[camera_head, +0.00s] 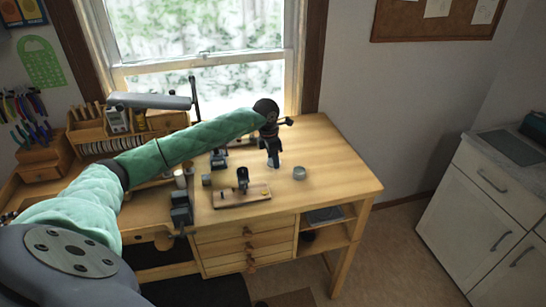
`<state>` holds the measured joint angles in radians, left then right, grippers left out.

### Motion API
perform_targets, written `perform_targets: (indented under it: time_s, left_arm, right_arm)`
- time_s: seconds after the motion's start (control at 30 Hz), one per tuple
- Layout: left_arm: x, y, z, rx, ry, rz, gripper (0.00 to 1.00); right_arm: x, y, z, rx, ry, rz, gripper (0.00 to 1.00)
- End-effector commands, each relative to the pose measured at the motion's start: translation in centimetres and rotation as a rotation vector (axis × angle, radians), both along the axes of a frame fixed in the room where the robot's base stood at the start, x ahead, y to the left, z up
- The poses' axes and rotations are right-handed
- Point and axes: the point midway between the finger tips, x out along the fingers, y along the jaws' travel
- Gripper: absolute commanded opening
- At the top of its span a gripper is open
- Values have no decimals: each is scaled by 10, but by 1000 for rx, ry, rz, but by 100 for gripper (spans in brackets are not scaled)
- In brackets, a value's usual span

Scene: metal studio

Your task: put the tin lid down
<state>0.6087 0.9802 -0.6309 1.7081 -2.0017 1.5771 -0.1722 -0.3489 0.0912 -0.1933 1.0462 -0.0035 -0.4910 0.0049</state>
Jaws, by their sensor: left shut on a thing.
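My left arm reaches in from the left over the wooden workbench (340,165). Its gripper (273,163) points down above the bench top, right of the middle, and is shut on the tin lid. The lid is small and mostly hidden by the fingers, so its edges cannot be made out. A small round grey tin (299,173) stands on the bench just right of the gripper, apart from it. My right gripper is not in view.
A wooden board with a small dark tool (241,198) lies near the front edge. A dark vise-like block (181,213) stands to its left. A desk lamp (150,101) and wooden organisers are at the back left. The bench's right side is clear.

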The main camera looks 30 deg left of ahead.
Motion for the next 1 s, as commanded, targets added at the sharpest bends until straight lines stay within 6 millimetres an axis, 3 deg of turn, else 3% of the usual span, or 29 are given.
perform_targets:
  time_s: [0.13,0.37,1.0]
  left_arm:
    - [0,0,-8,-1,1,0,27]
    - [0,0,-11,0,0,0,27]
    - [0,0,-17,1,-1,0,27]
  right_arm:
    - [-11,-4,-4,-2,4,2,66]
    - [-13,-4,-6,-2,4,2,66]
    - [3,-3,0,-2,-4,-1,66]
